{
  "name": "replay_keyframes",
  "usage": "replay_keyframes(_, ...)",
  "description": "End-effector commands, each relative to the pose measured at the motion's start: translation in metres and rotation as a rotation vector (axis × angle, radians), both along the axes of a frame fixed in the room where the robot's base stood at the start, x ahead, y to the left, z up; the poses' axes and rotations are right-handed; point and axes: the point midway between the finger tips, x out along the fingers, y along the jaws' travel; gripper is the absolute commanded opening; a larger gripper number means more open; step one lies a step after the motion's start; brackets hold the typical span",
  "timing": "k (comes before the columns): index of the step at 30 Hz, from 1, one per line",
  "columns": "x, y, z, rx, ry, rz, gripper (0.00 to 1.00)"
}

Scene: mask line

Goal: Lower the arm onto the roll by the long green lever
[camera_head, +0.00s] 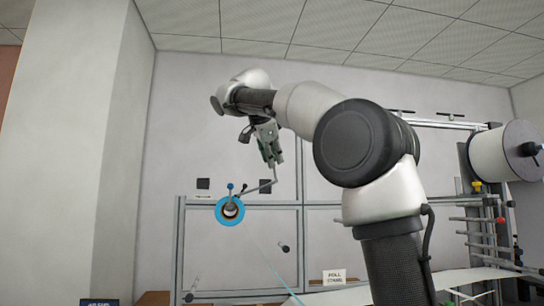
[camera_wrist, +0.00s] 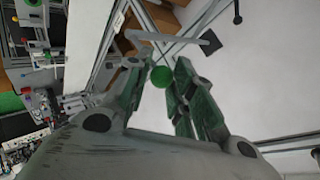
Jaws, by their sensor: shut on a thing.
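The green lever knob (camera_wrist: 161,77) shows between the fingertips of my gripper (camera_wrist: 165,66) in the wrist view. My gripper is shut on it. In the head view my gripper (camera_head: 271,153) points down, high in front of the wall, and a thin grey bent lever (camera_head: 268,185) runs from its tips down and left toward the roll. The blue-ringed roll (camera_head: 229,211) sits on the frame, below and left of my gripper. The fingers hide the knob in the head view. I cannot tell whether the arm on the lever touches the roll.
A blue knob (camera_head: 230,187) stands just above the blue ring. A large white roll (camera_head: 500,152) and several rods are at the right. A sign (camera_head: 334,277) stands low in the middle. Grey frame posts (camera_head: 179,250) border the left side.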

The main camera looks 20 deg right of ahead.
Motion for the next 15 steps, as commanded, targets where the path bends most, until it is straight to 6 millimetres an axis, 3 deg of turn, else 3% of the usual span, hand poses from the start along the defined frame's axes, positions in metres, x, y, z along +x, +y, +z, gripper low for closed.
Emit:
replay_keyframes(2,0.0026,-0.0010,0.0016,-0.005,-0.007,0.001,0.00)
replay_keyframes(3,0.0025,-0.0011,0.0016,-0.006,-0.007,0.001,0.29)
replay_keyframes(6,0.0022,-0.0011,0.0009,-0.005,-0.006,0.000,0.44)
replay_keyframes(15,0.0005,0.0004,0.0015,-0.001,-0.004,0.002,0.44)
